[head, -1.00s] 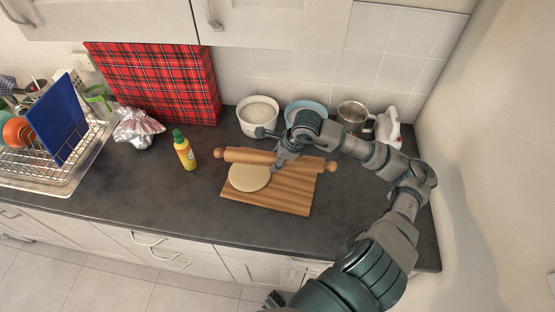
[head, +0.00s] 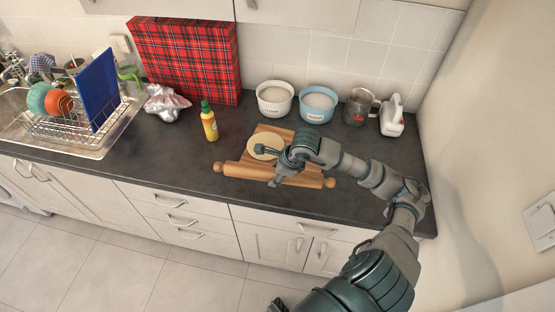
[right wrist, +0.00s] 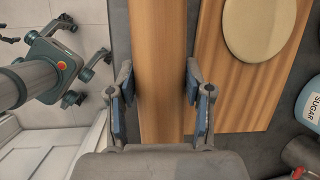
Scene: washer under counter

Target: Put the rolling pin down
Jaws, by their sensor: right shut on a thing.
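The wooden rolling pin (head: 245,172) lies crosswise at the front edge of the cutting board (head: 272,129), near the counter's front edge. My right gripper (head: 284,168) is shut on its barrel. In the right wrist view the two fingers (right wrist: 160,100) sit on either side of the pin (right wrist: 158,50). I cannot tell whether the pin touches the counter. A round of pale dough (head: 262,146) lies on the board behind the pin. My left gripper (right wrist: 92,78) shows at the left of the right wrist view, fingers apart and empty, out over the floor.
A yellow bottle (head: 209,123) stands left of the board. A flour bowl (head: 274,98), a sugar bowl (head: 317,104), a metal mug (head: 358,107) and a white appliance (head: 392,116) stand behind. The dark counter (head: 165,150) is clear left of the pin.

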